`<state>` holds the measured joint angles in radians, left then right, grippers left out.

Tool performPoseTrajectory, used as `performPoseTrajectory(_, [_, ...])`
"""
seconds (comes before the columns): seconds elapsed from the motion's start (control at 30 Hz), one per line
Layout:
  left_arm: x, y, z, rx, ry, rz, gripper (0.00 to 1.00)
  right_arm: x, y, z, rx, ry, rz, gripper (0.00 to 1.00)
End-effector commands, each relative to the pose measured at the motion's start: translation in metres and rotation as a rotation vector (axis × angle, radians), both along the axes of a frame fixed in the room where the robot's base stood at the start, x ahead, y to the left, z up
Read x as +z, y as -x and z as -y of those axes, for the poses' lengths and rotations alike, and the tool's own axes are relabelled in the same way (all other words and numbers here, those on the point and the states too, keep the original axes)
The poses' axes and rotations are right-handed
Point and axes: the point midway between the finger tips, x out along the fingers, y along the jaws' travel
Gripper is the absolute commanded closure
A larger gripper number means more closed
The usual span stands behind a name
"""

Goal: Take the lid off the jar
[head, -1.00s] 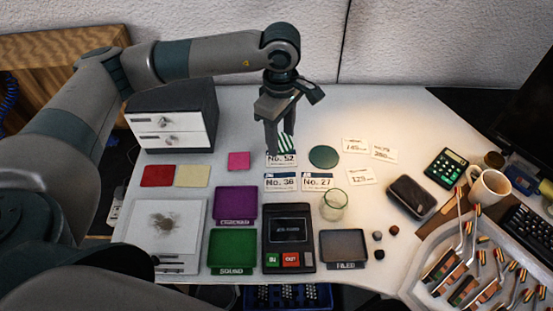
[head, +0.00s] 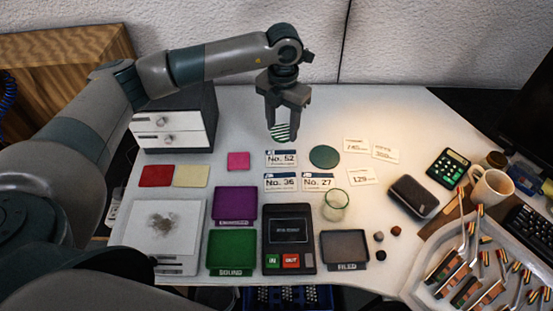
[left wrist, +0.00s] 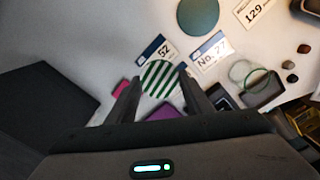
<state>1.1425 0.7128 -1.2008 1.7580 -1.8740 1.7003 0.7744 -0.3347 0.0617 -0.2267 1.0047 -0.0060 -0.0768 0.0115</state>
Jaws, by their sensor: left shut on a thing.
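My left gripper (head: 284,134) is shut on a round green-and-white striped disc, which looks like the jar's lid (head: 284,131). It holds the lid over the back of the table, near the No. 52 card. In the left wrist view the lid (left wrist: 160,79) sits between the two fingertips. The clear glass jar (head: 335,206) stands upright on the table, to the right of and nearer than the gripper. Its top is open and it looks empty. My right gripper is not in view.
A flat dark green disc (head: 324,156) lies right of the gripper. Number cards (head: 281,158) lie nearby. A dark case (head: 413,197) is right of the jar, with a grey tray (head: 344,246) in front. A two-drawer cabinet (head: 174,130) stands at the back left.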

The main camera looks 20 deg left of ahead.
Motion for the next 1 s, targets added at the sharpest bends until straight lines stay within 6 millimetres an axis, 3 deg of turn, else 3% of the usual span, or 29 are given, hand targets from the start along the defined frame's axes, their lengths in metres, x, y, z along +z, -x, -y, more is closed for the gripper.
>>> performPoseTrajectory(0.3, [-0.007, -0.008, -0.005, 0.222, -0.002, -0.004, 0.8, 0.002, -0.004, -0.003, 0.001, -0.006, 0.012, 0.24])
performPoseTrajectory(0.77, [-0.009, -0.01, -0.008, 0.233, -0.003, -0.005, 0.8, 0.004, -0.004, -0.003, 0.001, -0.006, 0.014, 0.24])
performPoseTrajectory(1.0, [-0.023, -0.02, -0.033, 0.237, -0.006, -0.006, 0.8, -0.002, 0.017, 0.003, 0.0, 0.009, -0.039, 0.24])
